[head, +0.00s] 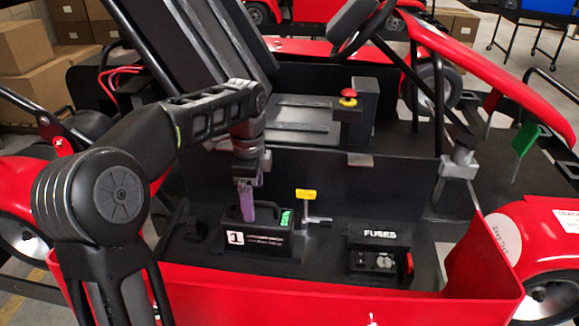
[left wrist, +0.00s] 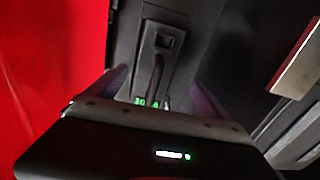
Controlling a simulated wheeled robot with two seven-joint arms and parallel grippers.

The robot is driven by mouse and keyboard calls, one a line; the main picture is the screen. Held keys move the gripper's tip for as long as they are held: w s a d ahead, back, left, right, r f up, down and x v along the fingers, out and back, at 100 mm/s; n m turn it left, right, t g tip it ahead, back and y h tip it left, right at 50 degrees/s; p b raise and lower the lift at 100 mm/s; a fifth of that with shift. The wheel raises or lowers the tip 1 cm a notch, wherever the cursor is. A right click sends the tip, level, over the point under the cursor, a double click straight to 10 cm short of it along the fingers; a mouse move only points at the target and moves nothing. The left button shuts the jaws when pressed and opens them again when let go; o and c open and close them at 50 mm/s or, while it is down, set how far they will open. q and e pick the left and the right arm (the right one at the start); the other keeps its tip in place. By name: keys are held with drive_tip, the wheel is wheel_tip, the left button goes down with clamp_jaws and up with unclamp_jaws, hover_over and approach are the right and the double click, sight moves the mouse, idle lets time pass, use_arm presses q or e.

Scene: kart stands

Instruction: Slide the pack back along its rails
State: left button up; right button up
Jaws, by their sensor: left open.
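The pack (head: 262,243) is a black box with a handle on top, a white label marked 1 and a green display. It sits in the black bay of the red kart, left of a yellow-handled lever (head: 306,197). My left gripper (head: 247,208) points down at the pack's handle from above, its purple fingers at the handle. In the left wrist view the handle (left wrist: 157,80) lies between the two spread fingers, with the green display below it. The fingers are open; I cannot tell whether they touch the handle. The rails under the pack are hidden. My right gripper is out of view.
A fuse box (head: 377,258) with a red switch stands right of the pack. A red panel (head: 290,283) edges the bay at the front. A red emergency button (head: 348,95) sits behind. The steering wheel and frame bars rise above.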

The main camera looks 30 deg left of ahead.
sight(274, 217)
use_arm(q)
drive_tip(key=shift+d+f+g, duration=0.1)
drive_tip(key=shift+d+g, duration=0.1)
drive_tip(key=shift+g, duration=0.1)
drive_tip(key=shift+s, duration=0.3)
drive_tip(key=shift+w+f, duration=0.15)
drive_tip(key=shift+f, duration=0.25)
drive_tip(key=shift+f+p, duration=0.35)
drive_tip(key=shift+f, duration=3.1)
drive_tip(key=shift+c, duration=0.4)
clamp_jaws()
drive_tip(key=shift+d, duration=0.1)
drive_tip(key=shift+w+d, duration=0.25)
drive_tip(key=shift+d, duration=0.45)
drive_tip(key=shift+w+d, duration=0.2)
drive_tip(key=shift+d, duration=0.45)
drive_tip(key=shift+w+d, duration=0.25)
drive_tip(key=shift+d, duration=0.45)
